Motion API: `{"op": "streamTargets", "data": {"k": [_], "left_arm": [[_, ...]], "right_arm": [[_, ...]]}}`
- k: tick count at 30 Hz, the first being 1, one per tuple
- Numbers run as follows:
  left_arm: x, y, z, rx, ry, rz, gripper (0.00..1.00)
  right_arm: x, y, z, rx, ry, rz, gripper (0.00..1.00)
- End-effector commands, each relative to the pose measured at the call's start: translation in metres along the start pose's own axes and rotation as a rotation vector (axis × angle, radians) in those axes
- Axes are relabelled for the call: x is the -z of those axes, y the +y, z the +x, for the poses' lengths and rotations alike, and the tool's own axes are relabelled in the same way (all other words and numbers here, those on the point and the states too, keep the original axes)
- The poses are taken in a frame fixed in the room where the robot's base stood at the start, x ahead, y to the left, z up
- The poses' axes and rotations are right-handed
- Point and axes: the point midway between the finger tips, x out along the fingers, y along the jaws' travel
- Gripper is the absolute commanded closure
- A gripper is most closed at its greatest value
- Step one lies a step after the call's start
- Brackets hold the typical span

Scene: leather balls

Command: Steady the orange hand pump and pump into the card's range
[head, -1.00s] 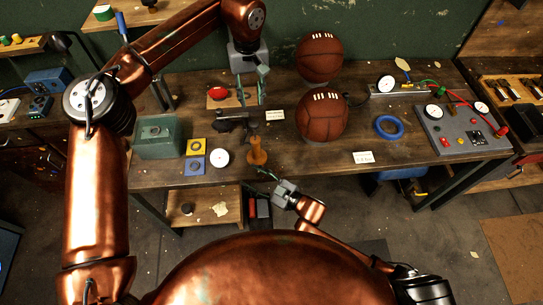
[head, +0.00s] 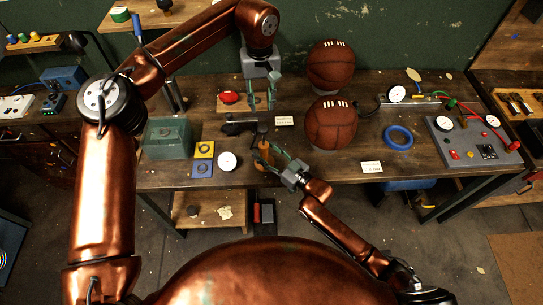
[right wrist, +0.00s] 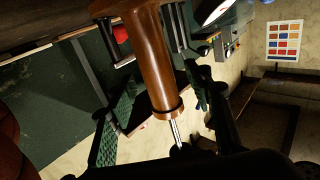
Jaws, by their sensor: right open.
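The orange hand pump (head: 263,165) stands near the front edge of the workbench, partly hidden by my right gripper (head: 267,156). In the right wrist view its orange-brown barrel (right wrist: 150,55) and thin metal rod lie between the two open green-padded fingers of my right gripper (right wrist: 160,80), with gaps at both sides. My left gripper (head: 262,97) points down at the back of the bench, beside a red object (head: 229,97); its fingers are apart with nothing seen between them. White cards lie at mid-bench (head: 284,121) and at the front edge (head: 371,167); their print is too small to read.
Two brown leather balls (head: 331,123) stand right of the pump. A blue ring (head: 398,138), a round gauge (head: 396,94) and a grey panel with dials (head: 470,140) are further right. A green box (head: 168,139) and a white disc (head: 228,161) are at left.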

Motion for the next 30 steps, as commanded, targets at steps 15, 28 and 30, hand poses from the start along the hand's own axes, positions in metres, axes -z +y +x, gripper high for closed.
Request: {"op": "streamTargets", "data": {"k": [15,28,30], "left_arm": [[-0.0001,0.0000,0.0000,0.000,0.000,0.000,0.71],[0.0000,0.0000,0.0000,0.000,0.000,0.000,0.71],[0.0000,0.0001,0.0000,0.000,0.000,0.000,0.71]], "right_arm": [[0.0000,-0.0003,0.0066,0.001,0.000,-0.001,0.63],[-0.0001,-0.0001,0.0063,0.000,0.000,0.000,0.92],[-0.0001,0.0000,0.0063,0.000,0.000,0.000,0.97]]}}
